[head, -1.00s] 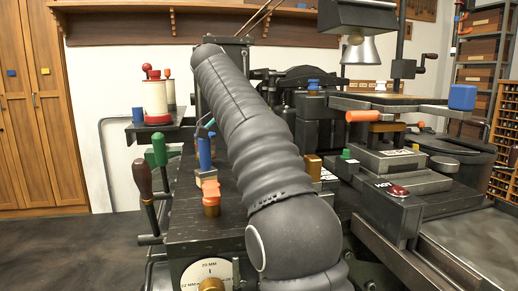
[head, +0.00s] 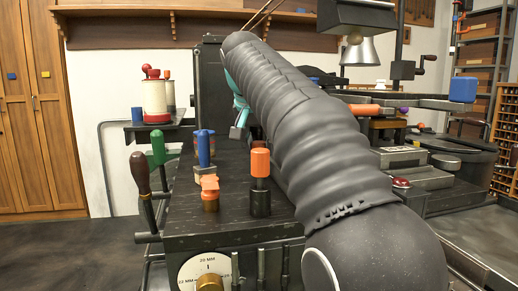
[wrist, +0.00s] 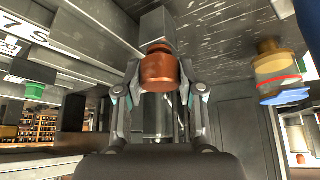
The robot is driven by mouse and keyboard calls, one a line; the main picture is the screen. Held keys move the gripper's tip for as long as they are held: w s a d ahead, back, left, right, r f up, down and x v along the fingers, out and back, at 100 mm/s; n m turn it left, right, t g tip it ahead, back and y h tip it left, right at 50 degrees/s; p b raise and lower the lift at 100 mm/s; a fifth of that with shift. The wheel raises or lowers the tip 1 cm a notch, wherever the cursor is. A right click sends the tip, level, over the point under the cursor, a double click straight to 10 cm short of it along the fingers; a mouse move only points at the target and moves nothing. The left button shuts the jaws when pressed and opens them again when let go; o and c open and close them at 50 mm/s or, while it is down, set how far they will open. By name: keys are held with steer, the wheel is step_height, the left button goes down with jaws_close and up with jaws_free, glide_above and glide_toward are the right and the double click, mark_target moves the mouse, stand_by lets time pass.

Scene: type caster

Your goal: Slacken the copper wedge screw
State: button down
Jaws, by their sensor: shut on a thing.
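The copper wedge screw (wrist: 157,64) is a round copper-brown head in the upper middle of the wrist view, against a grey metal block (wrist: 157,28). My gripper (wrist: 160,84) has a finger on each side of it and is shut on it. In the head view only a teal-and-grey part of my gripper (head: 239,108) shows, at the left edge of my arm. The screw is hidden behind my arm there.
A dial (head: 206,268) is on the front face. In the wrist view, a brass knob (wrist: 275,65) is at right.

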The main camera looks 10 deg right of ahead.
steer(key=n+y, duration=0.1)
steer(key=n, duration=0.2)
steer(key=shift+t+y+p, duration=0.3)
steer(key=shift+y, duration=0.1)
steer(key=c, duration=0.6)
jaws_free()
steer(key=shift+c, duration=0.2)
steer(key=shift+r, duration=0.1)
